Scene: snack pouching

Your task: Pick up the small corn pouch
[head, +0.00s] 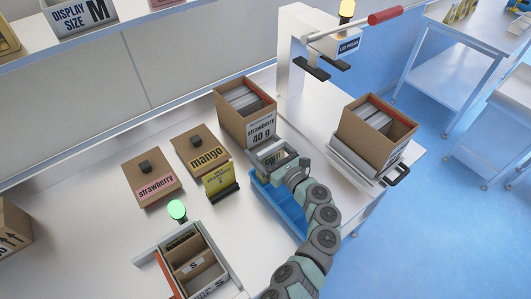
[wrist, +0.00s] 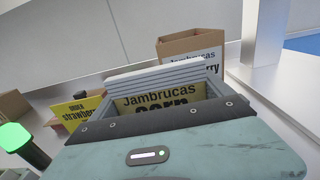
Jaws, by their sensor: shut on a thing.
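The corn pouch (wrist: 165,104) is a yellow packet with dark print reading "Jambrucas corn" in the wrist view. Its lower part is hidden by my gripper. My gripper (head: 270,158) is shut on the pouch, above the blue tray (head: 275,203) in the head view. In the head view the pouch (head: 273,161) shows only as a small yellowish patch between the jaws. I cannot tell whether it touches the tray.
A strawberry carton (head: 260,131) stands just behind my gripper. Another carton (head: 397,143) sits on a scale-like stand at right. Mango (head: 208,158) and strawberry (head: 155,187) boxes, a yellow order card (head: 218,180) and a divided bin (head: 190,250) lie to the left. The front right table is clear.

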